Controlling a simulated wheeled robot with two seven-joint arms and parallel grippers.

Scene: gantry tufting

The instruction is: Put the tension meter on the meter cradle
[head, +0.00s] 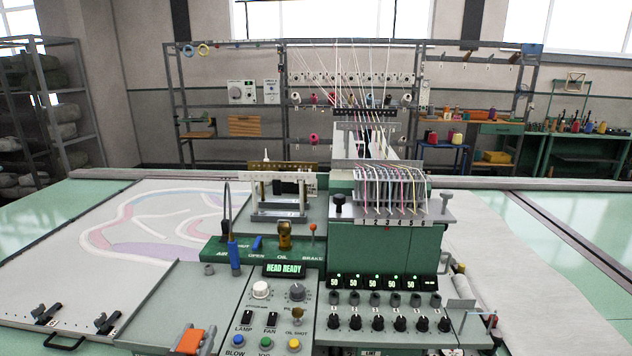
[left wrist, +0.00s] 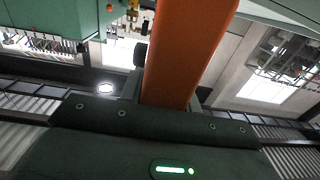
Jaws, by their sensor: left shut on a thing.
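An orange bar-shaped thing, which I take to be the tension meter (head: 190,339), shows at the bottom edge of the head view, over the grey tray. It also fills the upper middle of the left wrist view (left wrist: 187,45). My left gripper (left wrist: 170,92) is shut on it, with a dark finger on each side. In the head view my left gripper (head: 192,348) is small and partly cut off. I cannot surely tell which fixture is the meter cradle; a small pale bracket (head: 461,306) stands at the machine's right side. My right gripper is not in view.
The grey tray (head: 150,305) lies left of the control panel (head: 270,315). A blue-handled lever (head: 234,255) and a brass can (head: 285,236) stand behind it. The green tufting head (head: 385,250) with threads rises at centre. Pale cloth (head: 70,275) lies flat at left.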

